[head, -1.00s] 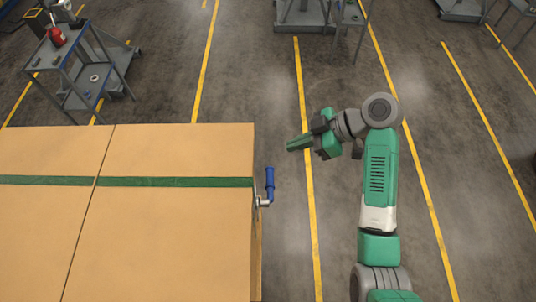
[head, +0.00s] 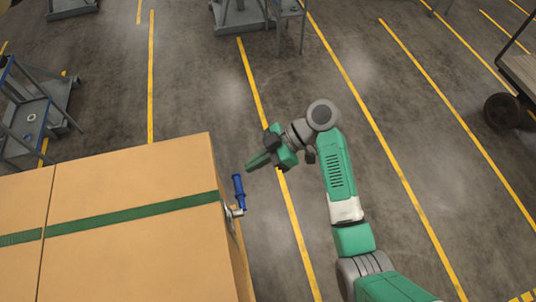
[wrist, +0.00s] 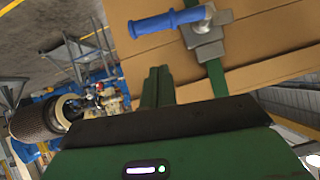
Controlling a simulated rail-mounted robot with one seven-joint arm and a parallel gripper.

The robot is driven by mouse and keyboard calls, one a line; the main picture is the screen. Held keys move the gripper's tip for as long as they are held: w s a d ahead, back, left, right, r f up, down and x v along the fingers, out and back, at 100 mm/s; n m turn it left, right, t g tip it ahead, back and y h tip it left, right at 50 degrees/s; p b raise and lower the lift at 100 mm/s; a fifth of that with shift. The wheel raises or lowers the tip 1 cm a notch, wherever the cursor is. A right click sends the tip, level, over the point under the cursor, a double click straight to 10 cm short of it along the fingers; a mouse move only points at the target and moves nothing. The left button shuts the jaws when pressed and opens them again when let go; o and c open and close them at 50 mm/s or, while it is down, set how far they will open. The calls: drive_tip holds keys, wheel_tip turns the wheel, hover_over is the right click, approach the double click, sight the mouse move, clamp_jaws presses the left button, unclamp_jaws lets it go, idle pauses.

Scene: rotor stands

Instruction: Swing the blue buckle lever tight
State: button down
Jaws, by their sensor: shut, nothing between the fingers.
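The blue buckle lever (head: 238,189) stands out from the right-hand face of a large cardboard box (head: 110,178), on a metal buckle (head: 234,211) at the end of a green strap (head: 130,216). My gripper (head: 249,167) is shut and empty, just above and right of the lever, apart from it in the picture. In the wrist view the blue lever (wrist: 165,21) lies across the top, its grip pointing left from the metal buckle (wrist: 205,33). My closed green fingers (wrist: 158,80) sit below the lever there, with a gap between.
A blue-grey cart (head: 30,120) stands on the floor at the left. A stand (head: 245,15) is at the top and a wheeled trolley (head: 510,95) at the right. The floor right of the box is clear.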

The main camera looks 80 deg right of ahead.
drive_tip(key=f, duration=0.1)
drive_tip(key=w+a+f, duration=0.1)
drive_tip(key=f, duration=0.1)
drive_tip(key=w+f, duration=0.1)
drive_tip(key=f, duration=0.1)
drive_tip(key=shift+w+a+f+b, duration=0.1)
drive_tip(key=shift+w+a+b, duration=0.1)
drive_tip(key=shift+a+b, duration=0.15)
drive_tip(key=shift+f, duration=0.1)
